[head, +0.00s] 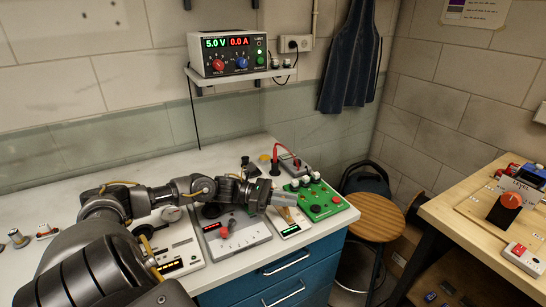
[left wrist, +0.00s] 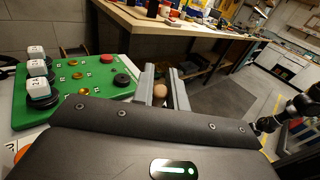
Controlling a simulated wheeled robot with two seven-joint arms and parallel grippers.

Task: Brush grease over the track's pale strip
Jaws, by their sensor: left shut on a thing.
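My left gripper (head: 284,198) reaches over the right part of the white bench top. Its fingers also show in the left wrist view (left wrist: 164,88), shut on a brush; the round tan end of the brush handle (left wrist: 160,91) sits between them. The bristles are hidden. No grease can be made out. My right arm (left wrist: 298,105) seems to show in the left wrist view; its gripper is unclear.
A green board (head: 322,200) with knobs lies right of the gripper. A grey box (head: 236,234) with a red knob and a white meter (head: 180,250) lie left of it. A power supply (head: 226,54) stands on a wall shelf. A stool (head: 374,216) and wooden table (head: 470,205) are right.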

